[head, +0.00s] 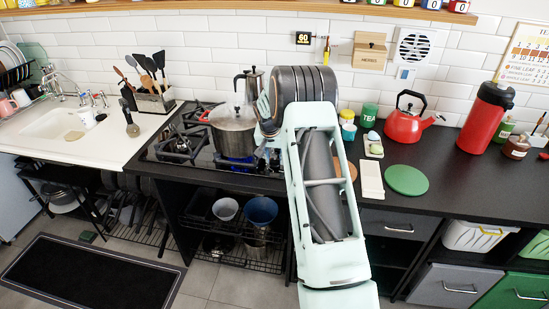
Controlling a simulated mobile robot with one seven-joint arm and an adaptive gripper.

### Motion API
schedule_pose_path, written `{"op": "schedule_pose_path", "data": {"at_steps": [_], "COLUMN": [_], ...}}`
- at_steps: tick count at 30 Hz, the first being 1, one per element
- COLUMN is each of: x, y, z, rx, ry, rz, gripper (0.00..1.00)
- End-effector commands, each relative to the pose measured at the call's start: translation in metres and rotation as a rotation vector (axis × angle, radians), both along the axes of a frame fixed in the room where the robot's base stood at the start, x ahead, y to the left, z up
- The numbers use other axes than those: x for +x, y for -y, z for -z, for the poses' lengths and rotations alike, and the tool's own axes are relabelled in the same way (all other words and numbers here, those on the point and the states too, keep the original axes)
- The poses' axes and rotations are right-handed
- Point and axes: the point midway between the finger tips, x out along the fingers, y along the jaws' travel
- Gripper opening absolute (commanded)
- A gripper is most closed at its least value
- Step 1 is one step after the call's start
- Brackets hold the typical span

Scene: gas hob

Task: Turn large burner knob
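The black gas hob (206,158) is set in the counter left of my arm. A large steel pot with a lid (234,138) stands on its right part, with a blue tint low around the pot's base. A bare burner (176,146) shows at the hob's front left. I cannot make out the large burner knob; my arm covers the right part of the hob. My arm reaches up over the counter from the bottom, and its dark, rounded upper part is beside the pot. My gripper's fingers are hidden, so its opening and any contact do not show.
A moka pot (250,84) stands behind the steel pot. A utensil holder (154,102) and sink (65,124) are to the left. Right of my arm are a red kettle (404,122), a white tray (371,181) and a green round mat (407,180). Open shelves with pots lie below.

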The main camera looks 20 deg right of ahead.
Motion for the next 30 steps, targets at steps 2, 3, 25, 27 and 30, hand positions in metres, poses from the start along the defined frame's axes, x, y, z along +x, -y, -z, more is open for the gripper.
{"op": "schedule_pose_path", "data": {"at_steps": [2,3,25,27,30], "x": [0.0000,0.0000,-0.0023,-0.0025,-0.0023], "y": [0.0000,0.0000,0.0047,0.0055,0.0058], "z": [-0.0001,-0.0001,0.0001,0.0003,0.0005], "rx": [0.000,0.000,0.004,0.003,0.005], "ry": [0.000,0.000,0.001,0.001,0.002], "rz": [0.000,0.000,-0.312,-0.378,-0.473], "gripper": [0.11,0.07,0.04,0.04,0.04]}}
